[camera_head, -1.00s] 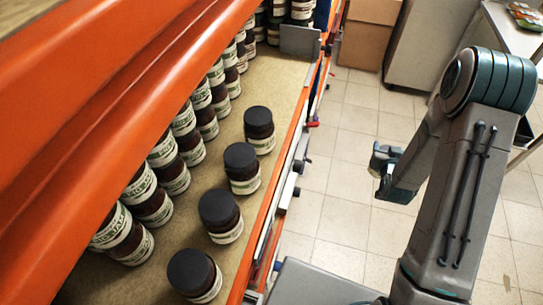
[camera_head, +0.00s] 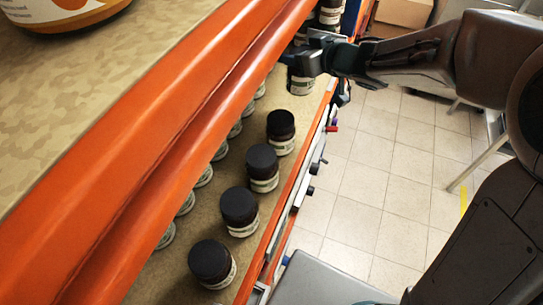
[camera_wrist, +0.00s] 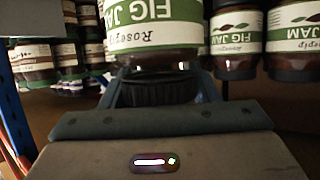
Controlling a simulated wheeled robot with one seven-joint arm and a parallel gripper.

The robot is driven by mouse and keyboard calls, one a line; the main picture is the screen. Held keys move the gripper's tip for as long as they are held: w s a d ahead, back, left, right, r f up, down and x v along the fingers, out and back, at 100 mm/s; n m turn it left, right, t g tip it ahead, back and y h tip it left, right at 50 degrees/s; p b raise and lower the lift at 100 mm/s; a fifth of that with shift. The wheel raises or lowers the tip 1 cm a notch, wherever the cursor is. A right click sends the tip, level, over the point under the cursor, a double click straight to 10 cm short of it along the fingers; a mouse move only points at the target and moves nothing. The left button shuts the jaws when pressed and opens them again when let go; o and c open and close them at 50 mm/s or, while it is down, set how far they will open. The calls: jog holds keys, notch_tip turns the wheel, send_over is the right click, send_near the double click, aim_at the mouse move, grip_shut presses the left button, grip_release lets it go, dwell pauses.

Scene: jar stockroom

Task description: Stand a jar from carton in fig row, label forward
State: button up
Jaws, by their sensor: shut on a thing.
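My gripper (camera_head: 306,60) is shut on a dark jar (camera_head: 300,84) at the far end of the lower shelf. In the wrist view the held jar (camera_wrist: 152,30) appears inverted, its black lid between the fingers. Its green and white label reads "FIG JAM" and faces the wrist camera. I cannot tell whether its base touches the shelf. Several other fig jam jars (camera_wrist: 293,38) stand beyond it, to the right in the wrist view. In the head view, single black-lidded jars (camera_head: 262,167) stand in a line along the shelf front (camera_head: 190,265).
The upper shelf's orange beam (camera_head: 150,135) overhangs the lower shelf and hides most of the rear jars. A large orange-labelled jar (camera_head: 62,14) stands on the upper shelf. A brown box (camera_head: 402,12) is at the back.

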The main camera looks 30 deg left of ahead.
aim_at(290, 87)
jog(key=shift+s+a+f+g, duration=0.1)
jog(key=shift+s+a+g, duration=0.2)
jog(key=shift+s+a, duration=0.35)
notch_tip(290, 87, down, 4)
jog(key=shift+d+f+b, duration=0.1)
jog(key=shift+f+b, duration=0.05)
jog(key=shift+b, duration=0.6)
jog(key=shift+f, duration=2.3)
jog(key=shift+f+b, duration=0.15)
jog(key=shift+b, duration=0.25)
jog(key=o, duration=1.6)
